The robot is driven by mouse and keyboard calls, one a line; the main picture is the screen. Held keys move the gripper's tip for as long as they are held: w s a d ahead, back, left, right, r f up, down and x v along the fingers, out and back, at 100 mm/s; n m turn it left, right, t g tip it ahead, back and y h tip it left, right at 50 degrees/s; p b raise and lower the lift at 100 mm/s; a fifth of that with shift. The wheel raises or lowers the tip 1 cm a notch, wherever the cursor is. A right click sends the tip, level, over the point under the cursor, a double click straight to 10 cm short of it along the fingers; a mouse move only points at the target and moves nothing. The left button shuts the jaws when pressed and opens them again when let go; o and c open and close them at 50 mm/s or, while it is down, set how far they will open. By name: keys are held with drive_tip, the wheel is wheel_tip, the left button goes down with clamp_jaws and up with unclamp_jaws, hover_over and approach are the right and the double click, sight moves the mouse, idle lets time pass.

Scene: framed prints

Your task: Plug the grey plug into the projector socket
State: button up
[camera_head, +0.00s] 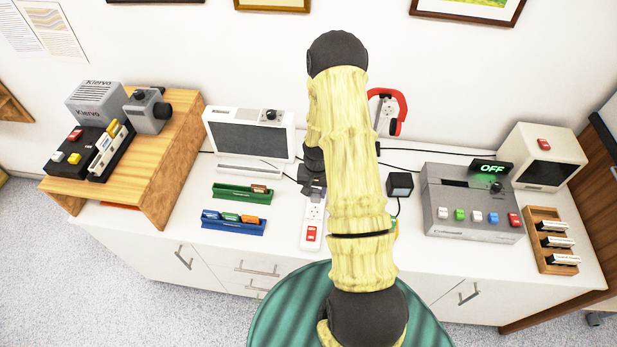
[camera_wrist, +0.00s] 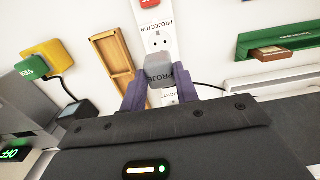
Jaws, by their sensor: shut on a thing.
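The grey plug (camera_wrist: 156,73), with lettering starting "PROJE", is between the two purple fingers of my gripper (camera_wrist: 158,88), which is shut on it. In the wrist view the white power strip (camera_wrist: 148,16) is behind it, with "PROJECTOR" printed on it. The gap between plug and strip cannot be judged. In the head view my gripper (camera_head: 313,186) is over the far end of the power strip (camera_head: 306,236); the plug cannot be made out there, and my arm hides part of the counter.
A green rail (camera_head: 229,195) and blue rail (camera_head: 220,221) with cartridges lie left of the strip. A white screen unit (camera_head: 247,136) stands behind left. Cables cross the counter.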

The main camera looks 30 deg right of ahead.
sight(315, 199)
drive_tip(key=shift+w, duration=0.3)
drive_tip(key=shift+s+r, duration=0.1)
drive_tip(key=shift+s, duration=0.05)
drive_tip(key=shift+f+b, duration=2)
drive_tip(key=shift+f, duration=0.95)
drive_tip(key=shift+f+b, duration=0.6)
idle(0.4)
drive_tip(key=o, duration=1)
drive_tip(key=shift+r, duration=0.1)
